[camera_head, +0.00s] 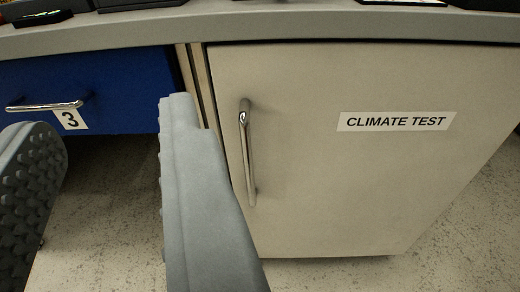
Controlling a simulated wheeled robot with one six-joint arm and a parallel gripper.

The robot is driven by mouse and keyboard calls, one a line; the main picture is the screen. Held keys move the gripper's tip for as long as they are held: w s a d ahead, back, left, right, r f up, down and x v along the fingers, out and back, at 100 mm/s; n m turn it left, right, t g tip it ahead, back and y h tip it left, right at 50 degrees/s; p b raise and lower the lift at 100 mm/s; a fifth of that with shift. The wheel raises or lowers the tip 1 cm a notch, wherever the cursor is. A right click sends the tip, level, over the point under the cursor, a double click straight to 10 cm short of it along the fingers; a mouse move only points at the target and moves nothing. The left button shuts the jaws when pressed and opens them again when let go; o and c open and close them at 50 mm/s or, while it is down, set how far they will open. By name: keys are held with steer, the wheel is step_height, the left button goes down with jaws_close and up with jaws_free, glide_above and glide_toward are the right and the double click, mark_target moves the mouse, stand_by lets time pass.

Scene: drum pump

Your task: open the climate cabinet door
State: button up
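The climate cabinet (330,190) stands under the counter at the right, with a beige door that looks shut. A white label (397,121) on the door reads "CLIMATE TEST". Its vertical chrome handle (248,155) is on the left side of the door. My gripper (110,150) is open, with its two grey fingers wide apart and nothing between them. The right finger shows just left of the handle and covers part of the cabinet's left edge. I cannot tell how far the finger is from the handle in depth.
A blue drawer (110,82) with a chrome handle (42,106) and a label "3" (70,119) is at the left. The grey counter edge (280,27) runs above. Dark items lie on the counter top. Speckled floor (460,235) is open below and at the right.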

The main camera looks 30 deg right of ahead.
mark_target(247, 146)
steer(key=w+d+f+m+h, duration=0.1)
steer(key=d+f, duration=0.3)
steer(key=f, duration=0.5)
steer(key=w+d+f+h, duration=0.2)
steer(key=d+f, duration=0.1)
steer(key=f, duration=0.7)
steer(key=shift+g, duration=0.3)
steer(key=x, duration=1.7)
steer(key=shift+c, duration=0.2)
jaws_close()
